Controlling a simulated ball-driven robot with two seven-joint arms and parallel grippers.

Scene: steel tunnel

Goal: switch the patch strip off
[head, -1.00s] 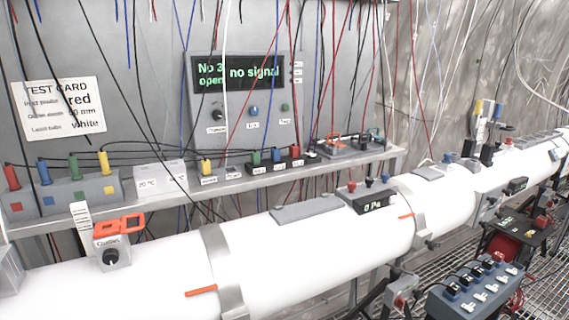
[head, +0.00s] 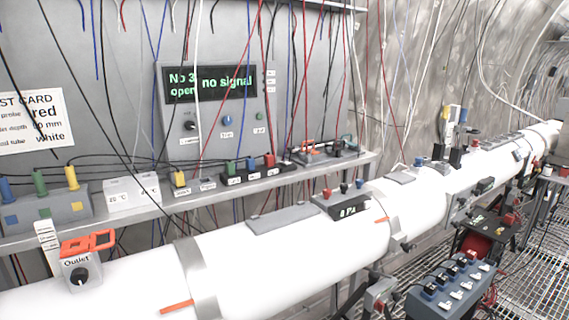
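No part in view is legibly marked as the patch strip, and I cannot tell for certain which it is. A black strip (head: 249,178) with small labels lies on the shelf, with a green plug, a blue plug and a red plug (head: 269,160) standing in it. A blue-grey box (head: 432,306) with several black and white fittings on top stands at the lower right. I cannot read a switch state on either. Neither of my grippers is in view.
A long white tube (head: 255,259) runs across the front, with an Outlet valve (head: 79,277) and a 0 Pa readout (head: 349,211). The shelf (head: 340,168) runs behind it. The panel display (head: 211,82) reads "No 3 open" and "no signal". Wires hang in front of the wall.

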